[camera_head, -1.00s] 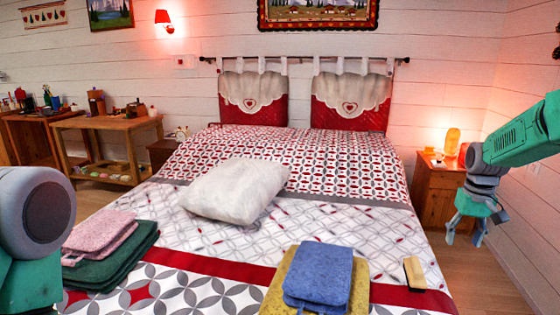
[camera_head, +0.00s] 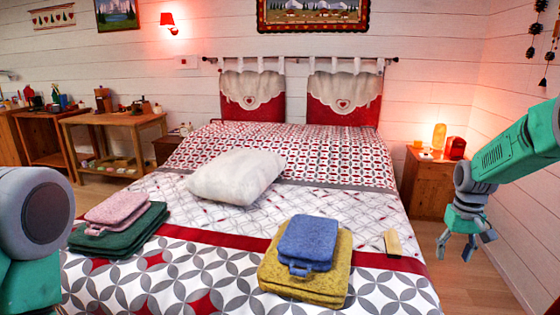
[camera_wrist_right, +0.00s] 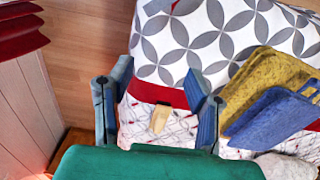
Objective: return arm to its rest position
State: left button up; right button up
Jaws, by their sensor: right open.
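My right gripper (camera_head: 460,246) hangs open and empty at the right of the head view, beside the bed and above the floor. Its arm comes in from the right edge. In the right wrist view its two fingers (camera_wrist_right: 158,112) are spread apart. A small wooden block-like object (camera_wrist_right: 160,118) shows between them, lower down on the bed, apart from the fingers. My left arm shows only as a grey joint and green link at the left edge of the head view. My left gripper is out of view.
The bed (camera_head: 330,205) fills the middle. On it lie a white pillow (camera_head: 235,177), blue (camera_head: 306,240) and yellow (camera_head: 335,270) folded towels, pink (camera_head: 115,208) and green (camera_head: 120,238) ones, and the wooden object (camera_head: 393,242). A nightstand (camera_head: 427,188) with a lit lamp stands behind my right gripper.

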jog(key=s+a+f+n+b, duration=0.1)
jog(key=s+a+f, duration=0.55)
jog(key=f, duration=0.35)
jog(key=s+a+f+n+b, duration=0.1)
jog(key=s+a+f, duration=0.5)
jog(key=f, duration=0.4)
jog(key=s+a+f+b, duration=0.1)
jog(key=s+a, duration=0.1)
jog(key=s, duration=0.6)
jog(key=s+a+f+n, duration=0.1)
jog(key=s+a+f, duration=0.1)
jog(key=s, duration=0.7)
jog(key=s+a+f+b, duration=0.1)
jog(key=s+a, duration=0.3)
jog(key=s, duration=0.5)
jog(key=shift+a+f+n+t+b, duration=0.2)
jog(key=shift+f+n+t+b, duration=0.1)
jog(key=shift+n+b, duration=0.1)
